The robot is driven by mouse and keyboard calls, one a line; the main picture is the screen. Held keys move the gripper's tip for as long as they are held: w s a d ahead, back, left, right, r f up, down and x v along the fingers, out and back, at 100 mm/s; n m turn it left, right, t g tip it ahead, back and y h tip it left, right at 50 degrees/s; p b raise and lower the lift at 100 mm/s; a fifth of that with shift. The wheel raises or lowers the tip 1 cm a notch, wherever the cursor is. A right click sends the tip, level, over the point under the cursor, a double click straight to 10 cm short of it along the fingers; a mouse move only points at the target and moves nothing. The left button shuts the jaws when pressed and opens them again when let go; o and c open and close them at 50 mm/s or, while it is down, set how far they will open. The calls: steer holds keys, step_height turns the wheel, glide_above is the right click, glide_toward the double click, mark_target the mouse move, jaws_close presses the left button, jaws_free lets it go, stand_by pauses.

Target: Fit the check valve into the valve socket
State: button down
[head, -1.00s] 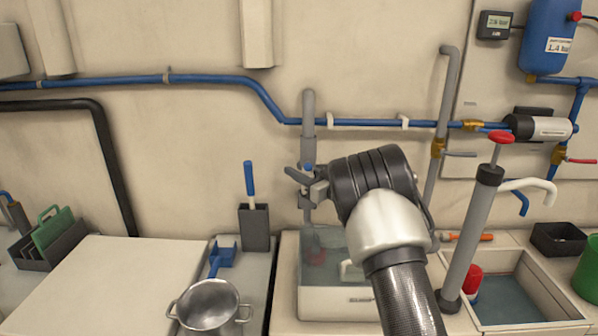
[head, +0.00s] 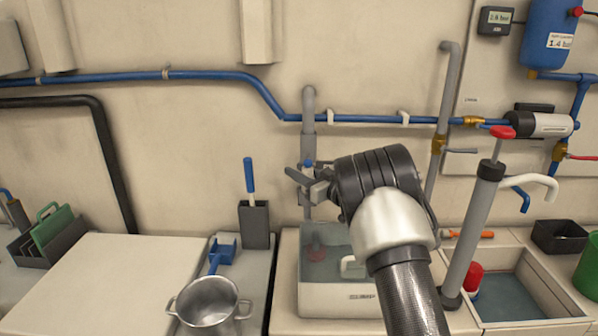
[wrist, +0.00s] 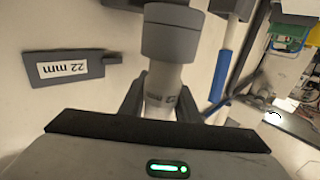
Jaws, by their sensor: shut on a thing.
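My gripper (head: 308,183) is at the wall beside the upright grey pipe (head: 308,105). In the wrist view its dark fingers (wrist: 160,98) are shut on the check valve (wrist: 163,82), a pale grey cylinder with small dark marking. A wider, darker grey round piece (wrist: 171,32) sits in line with the valve at its far end. I cannot tell whether this is the valve socket or part of the valve, nor how deep any fit is. In the head view the fingers and wrist hide most of the valve.
A clear-sided tank (head: 340,298) stands below. A dark holder (head: 254,226) with a blue handle is to the left, a hand pump (head: 474,235) to the right. A blue pipe (head: 215,76) crosses the wall.

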steer(key=shift+f+b, duration=0.5)
steer(key=shift+f, duration=0.4)
steer(key=c, duration=1.3)
jaws_free()
steer(key=shift+o, duration=0.2)
steer(key=p+v, duration=0.1)
steer(key=v, duration=1.6)
steer(key=shift+s+d+p, duration=0.2)
steer(key=shift+d+p, duration=0.05)
steer(key=shift+p, duration=0.05)
